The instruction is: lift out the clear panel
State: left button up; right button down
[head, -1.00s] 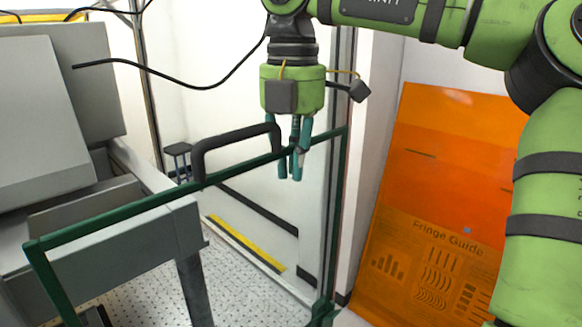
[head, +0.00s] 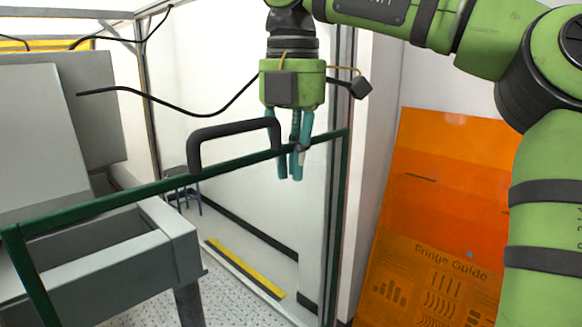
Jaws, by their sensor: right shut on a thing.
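The clear panel (head: 95,255) is see-through, with a dark green frame (head: 110,204) and a black loop handle (head: 232,130) on its top edge. It stands roughly upright across the head view, its right upright near the white wall edge. Its lower edge is out of view. My right gripper (head: 296,172) points down at the right end of the handle, its teal fingers straddling the top rail. It is shut on the panel there; the exact contact is partly hidden by the fingers. My left gripper is not in view.
A grey bench (head: 110,262) and grey slanted housing (head: 40,145) show at the left, seen partly through the panel. An orange Fringe Guide sheet (head: 440,200) stands at the right. A yellow floor strip (head: 245,268) lies behind the panel. A black cable (head: 165,78) hangs across the upper left.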

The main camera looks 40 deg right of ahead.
jog(key=shift+r, duration=0.35)
jog(key=s+r+b, duration=0.1)
jog(key=s+b, duration=0.2)
jog(key=s, duration=0.9)
jog(key=shift+d+r, duration=0.35)
jog(key=shift+d, duration=0.1)
dwell(1.1)
dwell(0.3)
